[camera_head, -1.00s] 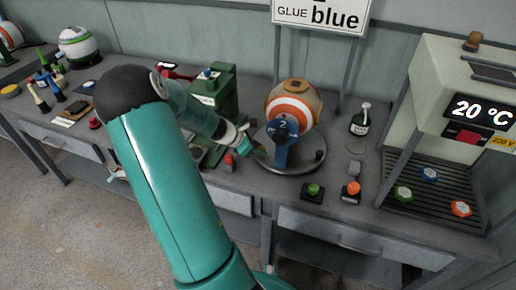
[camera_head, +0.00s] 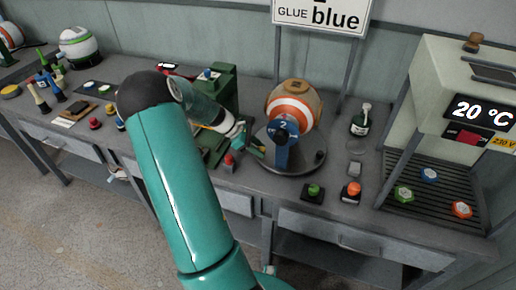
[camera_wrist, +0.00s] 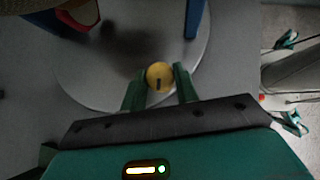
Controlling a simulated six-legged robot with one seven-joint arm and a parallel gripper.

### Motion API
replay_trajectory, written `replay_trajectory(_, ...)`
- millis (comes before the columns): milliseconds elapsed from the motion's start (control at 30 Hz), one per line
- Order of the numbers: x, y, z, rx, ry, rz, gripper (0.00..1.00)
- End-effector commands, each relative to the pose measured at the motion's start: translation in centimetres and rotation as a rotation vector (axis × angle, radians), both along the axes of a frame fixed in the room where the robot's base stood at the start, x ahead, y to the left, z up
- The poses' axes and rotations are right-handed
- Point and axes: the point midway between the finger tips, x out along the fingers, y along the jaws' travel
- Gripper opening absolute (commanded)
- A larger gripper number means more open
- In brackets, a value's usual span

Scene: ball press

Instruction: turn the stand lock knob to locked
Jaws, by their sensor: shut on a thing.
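The ball stand has a round grey base (camera_head: 311,166) and a blue upright (camera_head: 282,156) marked "2". An orange and white ball (camera_head: 291,105) with a tan top rests on it. The stand lock knob (camera_wrist: 160,76) is small, round and yellow with a dark mark, and sits at the base's near edge in the wrist view. My gripper (camera_wrist: 160,82) is shut on this knob, one green finger on each side. In the head view my gripper (camera_head: 260,148) is at the left edge of the base, and the knob cannot be made out there.
A green press (camera_head: 222,90) stands close to the left of the stand. A green button (camera_head: 314,190) and an orange button (camera_head: 353,188) are in front. A dark bottle (camera_head: 361,120) is to the right, before the oven-like cabinet (camera_head: 455,75) reading 20 °C.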

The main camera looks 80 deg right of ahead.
Motion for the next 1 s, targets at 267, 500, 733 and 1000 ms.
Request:
replay_trajectory(267, 0.03, -0.09, 0.01, -0.001, 0.0, -0.066, 0.07)
replay_trajectory(500, 0.03, -0.09, 0.03, -0.001, 0.0, -0.07, 0.07)
replay_trajectory(733, 0.02, -0.09, 0.04, -0.001, 0.0, -0.07, 0.5)
replay_trajectory(1000, 0.02, -0.09, 0.04, -0.001, 0.0, -0.07, 0.52)
